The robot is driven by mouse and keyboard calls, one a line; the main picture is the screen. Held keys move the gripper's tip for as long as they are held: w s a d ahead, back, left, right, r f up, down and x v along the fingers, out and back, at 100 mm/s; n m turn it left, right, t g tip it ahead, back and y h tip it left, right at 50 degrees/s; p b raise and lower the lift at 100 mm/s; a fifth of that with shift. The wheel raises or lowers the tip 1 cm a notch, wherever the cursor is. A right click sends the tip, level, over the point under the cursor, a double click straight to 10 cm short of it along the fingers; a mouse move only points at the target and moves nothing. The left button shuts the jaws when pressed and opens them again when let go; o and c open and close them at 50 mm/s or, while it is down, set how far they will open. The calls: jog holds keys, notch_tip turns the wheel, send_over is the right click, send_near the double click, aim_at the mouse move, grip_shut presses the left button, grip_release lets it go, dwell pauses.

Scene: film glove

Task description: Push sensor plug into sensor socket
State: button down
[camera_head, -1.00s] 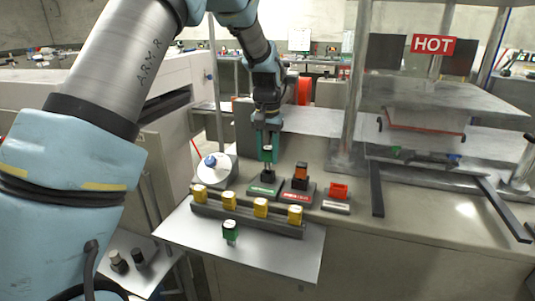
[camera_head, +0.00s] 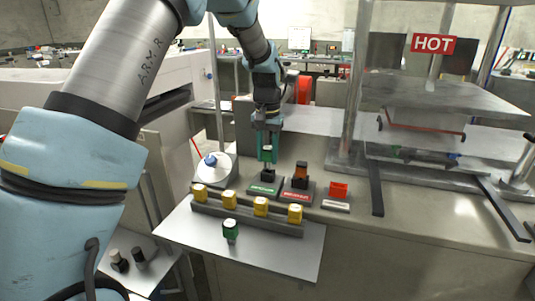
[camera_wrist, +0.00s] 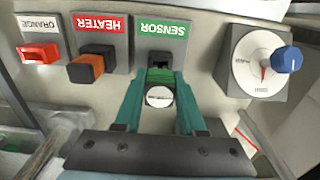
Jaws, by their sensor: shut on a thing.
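My gripper (camera_head: 267,157) is shut on the green sensor plug (camera_wrist: 160,97), whose round pale end faces the camera in the wrist view. The teal fingers lie on either side of it. The black sensor socket (camera_head: 268,175) stands on a base with a green SENSOR label (camera_wrist: 165,29), on the bench. The gripper and plug are directly above the socket in the head view. In the wrist view the plug lines up with the socket (camera_wrist: 161,58) and partly hides it. I cannot tell how deep the plug sits, if at all.
Right of the sensor socket are the HEATER socket with an orange plug (camera_head: 301,170) and a red connector (camera_head: 339,190). A dial (camera_head: 214,167) stands to the left. Yellow blocks (camera_head: 261,206) sit in a rail in front. A green-topped piece (camera_head: 230,229) stands on the shelf.

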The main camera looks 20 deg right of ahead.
aim_at(267, 160)
jog(key=shift+f+b, duration=0.65)
jog(key=shift+f, duration=0.9)
jog(key=shift+c, duration=2.1)
grip_release()
notch_tip(267, 160, up, 11)
jog(key=shift+f+b, duration=0.1)
jog(key=shift+b, duration=0.95)
jog(key=a+f+n, duration=0.2)
jog(key=a, duration=0.8)
jog(key=a+f+n, duration=0.2)
jog(key=a, duration=0.8)
jog(key=s+a+f+n, duration=0.1)
jog(key=s+a+f, duration=0.1)
jog(key=s+a, duration=0.3)
jog(key=s+a+f+n+t, duration=0.1)
jog(key=s+a, duration=0.4)
jog(key=a, duration=0.6)
jog(key=shift+s+a+f+n+t, duration=0.2)
jog(key=shift+s+f+n+t, duration=0.15)
jog(key=shift+f+n, duration=0.45)
